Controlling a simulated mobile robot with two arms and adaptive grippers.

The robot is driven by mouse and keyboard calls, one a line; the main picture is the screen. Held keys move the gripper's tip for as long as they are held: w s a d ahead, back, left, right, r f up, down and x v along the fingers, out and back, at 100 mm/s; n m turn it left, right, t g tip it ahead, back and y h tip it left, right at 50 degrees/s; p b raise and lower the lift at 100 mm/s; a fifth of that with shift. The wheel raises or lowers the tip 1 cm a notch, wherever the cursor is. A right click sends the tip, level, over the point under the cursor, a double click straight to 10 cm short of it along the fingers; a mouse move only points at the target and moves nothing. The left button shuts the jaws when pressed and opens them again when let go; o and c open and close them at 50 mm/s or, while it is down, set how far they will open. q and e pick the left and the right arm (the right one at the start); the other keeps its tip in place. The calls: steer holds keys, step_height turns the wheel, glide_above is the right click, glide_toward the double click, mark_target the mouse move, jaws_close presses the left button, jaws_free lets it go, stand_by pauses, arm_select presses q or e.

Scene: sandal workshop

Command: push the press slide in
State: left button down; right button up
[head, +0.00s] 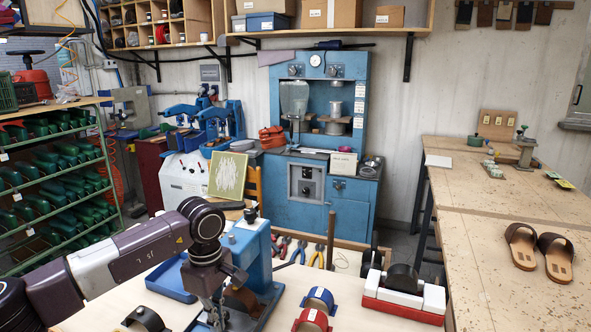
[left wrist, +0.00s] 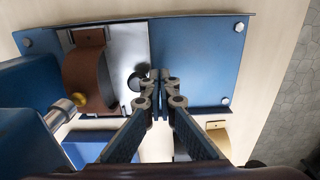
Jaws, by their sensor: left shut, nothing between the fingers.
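The blue press (head: 249,243) stands on the near bench in the head view. In the left wrist view its blue base plate (left wrist: 195,50) has bolts at the corners. A bright metal slide (left wrist: 122,42) lies on this base, with a brown curved strap (left wrist: 88,70) on its left part. A dark round knob (left wrist: 136,82) shows by the slide's right edge. My left gripper (left wrist: 160,78) is shut and empty, just right of the knob; I cannot tell whether they touch. In the head view my left gripper (head: 216,318) is low in front of the press. My right gripper is not in view.
A blue tray (head: 172,280) lies left of the press. A red and white block (head: 402,297) with dark pieces stands to the right. Blue (head: 318,299) and red (head: 311,320) holders stand close to the right of my left gripper.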

arm_select(q)
steer(key=shift+f, duration=0.45)
step_height(320, 180, up, 7)
steer(key=p, duration=0.3)
steer(key=shift+s, duration=0.3)
steer(key=shift+a, duration=0.1)
